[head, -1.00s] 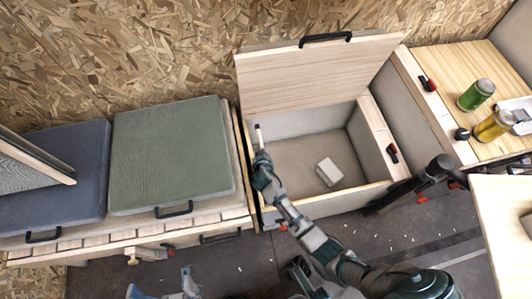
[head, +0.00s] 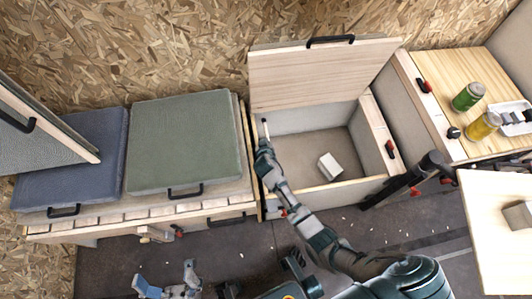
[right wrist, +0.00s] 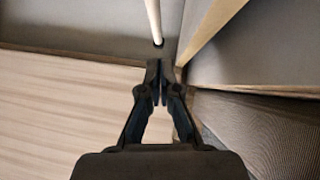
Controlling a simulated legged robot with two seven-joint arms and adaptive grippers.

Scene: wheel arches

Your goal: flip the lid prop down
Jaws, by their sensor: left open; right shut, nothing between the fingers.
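The lid prop (head: 265,128) is a thin pale rod with a dark end, standing at the left inner side of the open storage box (head: 345,194). The box's pale wooden lid (head: 322,78) is raised and leans back. My right gripper (head: 262,146) is shut and empty at the box's left side, near the lower end of the prop. In the right wrist view its closed fingertips (right wrist: 160,66) are just below the dark end of the pale rod (right wrist: 153,20); whether they touch is unclear. My left gripper (head: 167,284) is open and empty, low over the floor.
A white block (head: 330,167) lies inside the box. A green cushioned lid (head: 182,140) and a blue one (head: 70,160) are shut at left. A raised panel (head: 40,135) stands far left. A red-handled latch (head: 390,149) sits on the box's right rim.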

